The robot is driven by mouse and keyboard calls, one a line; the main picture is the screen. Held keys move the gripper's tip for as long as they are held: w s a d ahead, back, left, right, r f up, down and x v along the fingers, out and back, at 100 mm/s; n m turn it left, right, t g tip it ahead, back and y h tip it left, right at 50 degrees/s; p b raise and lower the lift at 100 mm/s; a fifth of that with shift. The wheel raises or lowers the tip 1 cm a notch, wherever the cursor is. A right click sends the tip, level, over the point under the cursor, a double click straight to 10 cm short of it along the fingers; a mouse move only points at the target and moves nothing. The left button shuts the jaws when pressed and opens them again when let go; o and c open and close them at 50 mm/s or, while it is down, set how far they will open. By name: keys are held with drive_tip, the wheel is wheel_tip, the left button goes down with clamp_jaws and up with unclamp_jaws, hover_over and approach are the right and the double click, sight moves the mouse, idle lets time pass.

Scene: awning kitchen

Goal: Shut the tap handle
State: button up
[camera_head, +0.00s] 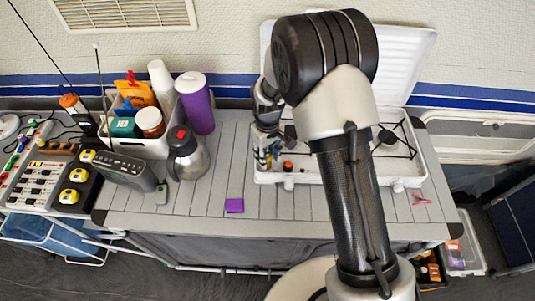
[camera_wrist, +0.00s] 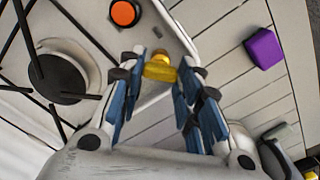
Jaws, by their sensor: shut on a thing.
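A small yellow tap handle (camera_wrist: 160,68) shows in the wrist view at the front edge of the white camping stove. My gripper (camera_wrist: 162,74) has its blue-padded fingers on both sides of the handle and is shut on it. In the head view my gripper (camera_head: 267,150) points down at the stove's front left corner, and I cannot make out the handle there. An orange knob (camera_wrist: 124,13) sits on the stove close to the handle, and it also shows in the head view (camera_head: 288,165).
The white stove (camera_head: 410,172) has its lid open and black pan supports. A purple block (camera_head: 234,205) lies on the grey slatted table (camera_head: 200,220). A steel kettle (camera_head: 188,158), a purple tumbler (camera_head: 194,105) and a filled caddy (camera_head: 155,147) stand left. The table's front middle is mostly clear.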

sight(268, 157)
drive_tip(key=m, duration=0.3)
drive_tip(key=shift+m, duration=2.2)
drive_tip(key=o, duration=0.8)
drive_tip(key=shift+c, duration=0.2)
wheel_tip(268, 157, up, 12)
